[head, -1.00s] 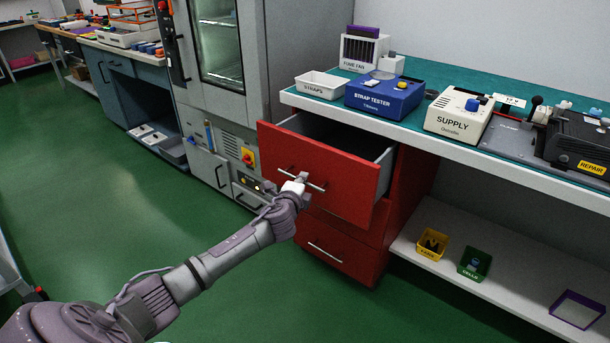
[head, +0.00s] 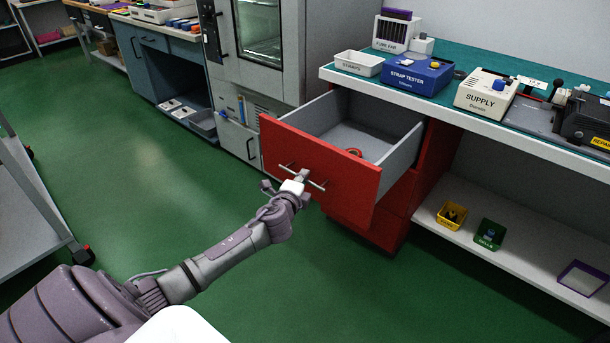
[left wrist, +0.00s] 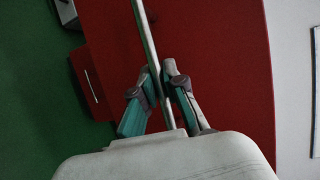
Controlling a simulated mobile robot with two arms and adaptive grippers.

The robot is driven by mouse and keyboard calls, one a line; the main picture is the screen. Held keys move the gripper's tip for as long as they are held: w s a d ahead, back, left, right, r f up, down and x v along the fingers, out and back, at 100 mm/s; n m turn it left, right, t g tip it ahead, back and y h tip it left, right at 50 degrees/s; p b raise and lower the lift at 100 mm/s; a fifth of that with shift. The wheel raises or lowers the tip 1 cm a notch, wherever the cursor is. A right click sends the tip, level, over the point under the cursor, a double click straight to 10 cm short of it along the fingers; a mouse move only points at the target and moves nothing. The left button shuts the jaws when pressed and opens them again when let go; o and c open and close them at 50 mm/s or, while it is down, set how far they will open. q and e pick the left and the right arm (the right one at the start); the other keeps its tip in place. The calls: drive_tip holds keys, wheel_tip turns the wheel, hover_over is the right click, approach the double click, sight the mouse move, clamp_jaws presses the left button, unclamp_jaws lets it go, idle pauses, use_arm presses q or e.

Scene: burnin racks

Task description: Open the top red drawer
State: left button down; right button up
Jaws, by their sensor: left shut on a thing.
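The top red drawer (head: 322,160) stands pulled well out from under the bench in the head view. Its grey inside shows, with a small red ring-like thing (head: 354,152) in it. My left gripper (head: 300,178) is at the drawer front, shut on its metal bar handle (head: 318,185). In the left wrist view the two fingers (left wrist: 161,82) close on either side of the handle bar (left wrist: 149,40), against the red drawer front (left wrist: 230,75). My right gripper is not in view.
The bench top (head: 451,98) carries a white STRAPS tray (head: 359,63), a blue strap tester (head: 417,76) and a cream supply (head: 486,92). A lower shelf (head: 520,230) holds small bins. A grey cart (head: 30,195) stands at left. Green floor is clear in front.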

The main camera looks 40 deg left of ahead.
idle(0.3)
use_arm(q)
drive_tip(key=c, duration=1.2)
unclamp_jaws()
drive_tip(key=v, duration=1.2)
